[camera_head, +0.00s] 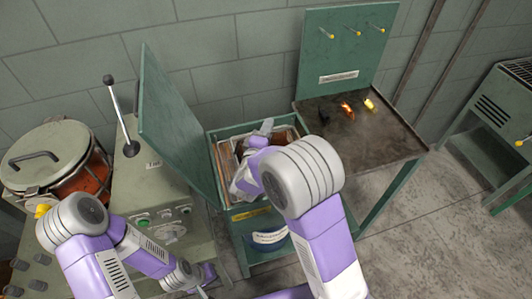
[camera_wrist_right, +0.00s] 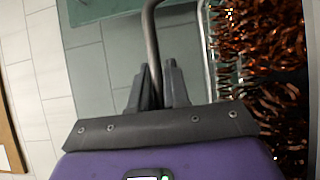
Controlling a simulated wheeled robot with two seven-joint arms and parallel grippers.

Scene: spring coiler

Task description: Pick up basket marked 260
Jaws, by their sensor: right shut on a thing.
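In the right wrist view, my right gripper (camera_wrist_right: 156,76) is shut on a bent metal rod handle (camera_wrist_right: 151,28). The handle belongs to a wire basket (camera_wrist_right: 207,50) filled with copper-coloured coils. In the head view, the basket (camera_head: 226,160) sits within the open green bin, partly hidden by my right arm. My right gripper's fingers are hidden there. No number can be read on the basket.
The green bin (camera_head: 244,234) has its lid (camera_head: 172,120) raised on the left. A control box with a lever (camera_head: 118,112) and a lidded drum (camera_head: 52,160) stand left.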

